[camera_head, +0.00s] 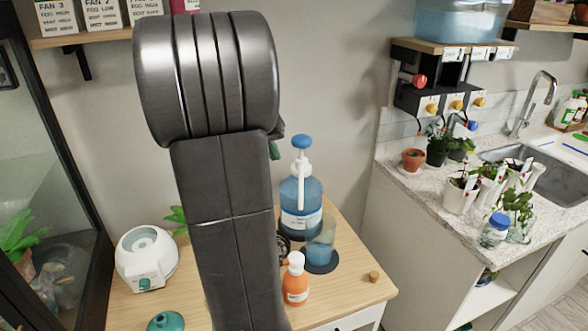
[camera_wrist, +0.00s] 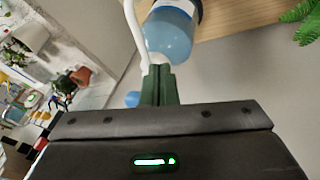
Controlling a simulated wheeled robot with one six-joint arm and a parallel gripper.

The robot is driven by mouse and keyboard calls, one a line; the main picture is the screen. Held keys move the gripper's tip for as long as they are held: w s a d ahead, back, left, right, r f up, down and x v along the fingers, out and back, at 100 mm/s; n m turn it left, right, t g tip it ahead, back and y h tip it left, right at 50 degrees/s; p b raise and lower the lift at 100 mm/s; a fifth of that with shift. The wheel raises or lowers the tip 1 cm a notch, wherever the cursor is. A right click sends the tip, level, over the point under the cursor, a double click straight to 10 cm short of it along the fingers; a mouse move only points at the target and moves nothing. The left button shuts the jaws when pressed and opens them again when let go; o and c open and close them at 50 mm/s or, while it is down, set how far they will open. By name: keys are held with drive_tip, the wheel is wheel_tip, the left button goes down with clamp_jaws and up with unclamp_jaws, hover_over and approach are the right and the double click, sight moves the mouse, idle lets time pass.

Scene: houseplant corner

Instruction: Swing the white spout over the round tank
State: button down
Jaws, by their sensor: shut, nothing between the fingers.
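The white spout (camera_head: 301,186) is a thin tube on the pump of a blue bottle (camera_head: 291,198). It hangs down the front of the bottle, toward a clear blue cup (camera_head: 320,243). The blue pump knob (camera_head: 302,142) is on top. A white round open-topped vessel (camera_head: 148,251), likely the round tank, stands at the left on the wooden top. In the wrist view the spout (camera_wrist: 134,35) runs beside the bottle (camera_wrist: 169,32). My gripper (camera_wrist: 160,70) is shut and empty, its green fingertips at the pump neck. I cannot tell whether they touch the spout.
My arm hides the middle of the wooden top (camera_head: 356,285). An orange pump bottle (camera_head: 296,283) stands in front of the cup, and a teal lid (camera_head: 166,322) lies at the front left. A glass cabinet (camera_head: 60,170) borders the left; a sink counter (camera_head: 430,195) is at right.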

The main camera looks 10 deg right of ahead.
sight(301, 182)
drive_tip(key=d+f, duration=0.5)
drive_tip(key=f, duration=0.1)
drive_tip(key=shift+w+f+p, duration=0.3)
drive_tip(key=shift+f+p, duration=0.05)
drive_tip(key=shift+p, duration=0.05)
drive_tip(key=shift+d, duration=0.1)
